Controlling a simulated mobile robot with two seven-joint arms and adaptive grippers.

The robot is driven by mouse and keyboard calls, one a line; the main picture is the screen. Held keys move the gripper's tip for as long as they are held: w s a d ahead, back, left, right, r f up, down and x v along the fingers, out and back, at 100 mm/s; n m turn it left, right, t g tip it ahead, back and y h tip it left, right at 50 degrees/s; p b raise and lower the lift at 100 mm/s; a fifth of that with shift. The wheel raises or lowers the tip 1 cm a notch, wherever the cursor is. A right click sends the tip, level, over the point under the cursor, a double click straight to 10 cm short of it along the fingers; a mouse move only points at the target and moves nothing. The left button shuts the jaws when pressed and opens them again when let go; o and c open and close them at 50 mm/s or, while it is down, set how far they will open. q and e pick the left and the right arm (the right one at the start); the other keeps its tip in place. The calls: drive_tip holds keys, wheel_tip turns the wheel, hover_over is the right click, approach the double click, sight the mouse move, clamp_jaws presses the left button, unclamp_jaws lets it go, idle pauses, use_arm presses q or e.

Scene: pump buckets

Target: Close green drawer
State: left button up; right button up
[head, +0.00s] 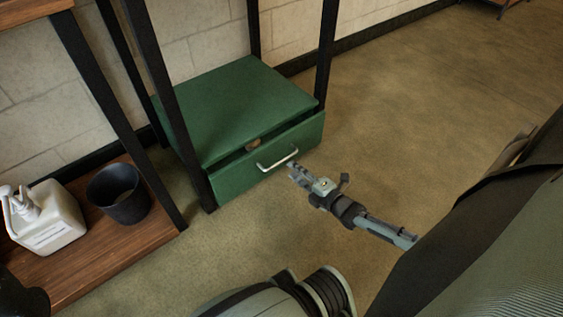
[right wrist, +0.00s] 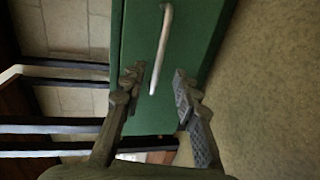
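The green drawer (head: 262,162) sits low in a green cabinet (head: 232,100) with black posts. Its front stands out a little from the cabinet, with a dark gap along the top edge. A silver bar handle (head: 277,160) is on its front. My right gripper (head: 294,171) is just in front of the drawer, close to the handle's right end. In the right wrist view the fingers are spread and empty, with the handle (right wrist: 161,48) beyond the tips and the green front behind. Whether a finger touches the drawer is unclear. My left gripper is out of view.
On the left, a wooden shelf (head: 110,245) holds a white pump bottle (head: 48,222) and a dark bucket (head: 118,194). Black posts stand beside the cabinet. The floor (head: 420,90) right of the drawer is clear, with a stone wall behind.

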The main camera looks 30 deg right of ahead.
sight(281, 160)
drive_tip(key=b+x, duration=0.3)
drive_tip(key=x, duration=0.4)
drive_tip(key=shift+w, duration=0.4)
clamp_jaws()
